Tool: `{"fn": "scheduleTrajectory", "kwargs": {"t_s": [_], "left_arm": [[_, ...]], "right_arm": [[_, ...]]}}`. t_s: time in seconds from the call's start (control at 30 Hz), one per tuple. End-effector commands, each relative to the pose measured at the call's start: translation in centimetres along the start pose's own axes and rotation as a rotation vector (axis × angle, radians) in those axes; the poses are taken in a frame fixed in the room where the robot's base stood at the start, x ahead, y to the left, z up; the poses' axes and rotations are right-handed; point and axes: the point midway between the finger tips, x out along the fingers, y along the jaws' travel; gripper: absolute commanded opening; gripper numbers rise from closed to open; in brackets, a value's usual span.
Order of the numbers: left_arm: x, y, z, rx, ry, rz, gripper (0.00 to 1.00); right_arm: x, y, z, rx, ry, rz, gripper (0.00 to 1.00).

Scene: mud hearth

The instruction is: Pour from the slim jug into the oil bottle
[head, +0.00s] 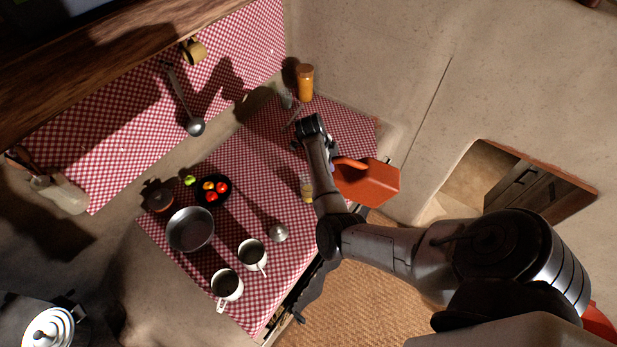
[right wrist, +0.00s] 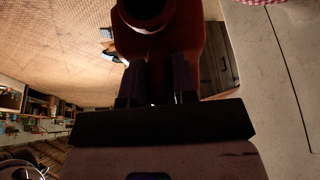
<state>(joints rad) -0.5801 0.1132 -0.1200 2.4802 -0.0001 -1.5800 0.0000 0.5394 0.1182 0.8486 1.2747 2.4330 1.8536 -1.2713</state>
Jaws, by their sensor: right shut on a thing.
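The slim jug, an orange-red vessel (head: 370,184), is held up near the right edge of the checked counter in the head view. Its body and dark round mouth also show in the right wrist view (right wrist: 150,12), between the fingers. My right gripper (head: 334,165) is shut on it and mostly hidden behind my own arm. How far the jug tilts is hard to tell. A small clear bottle with yellowish contents (head: 306,188), apparently the oil bottle, stands on the counter just left of my arm, which partly covers it. My left gripper is not in view.
An amber jar (head: 305,82) and a clear glass (head: 287,99) stand in the back corner. Two mugs (head: 252,254) (head: 227,285), a ladle (head: 278,233), a metal pan (head: 190,230) and a black plate of fruit (head: 213,190) occupy the left part. The wall rises behind.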

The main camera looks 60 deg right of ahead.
Motion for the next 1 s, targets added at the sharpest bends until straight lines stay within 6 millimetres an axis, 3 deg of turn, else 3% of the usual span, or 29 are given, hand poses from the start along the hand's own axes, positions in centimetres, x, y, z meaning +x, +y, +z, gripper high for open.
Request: {"fn": "scheduleTrajectory", "kwargs": {"t_s": [1.0], "left_arm": [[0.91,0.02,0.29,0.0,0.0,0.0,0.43]], "right_arm": [[0.08,-0.09,0.31,0.002,0.056,-0.003,0.0]]}}
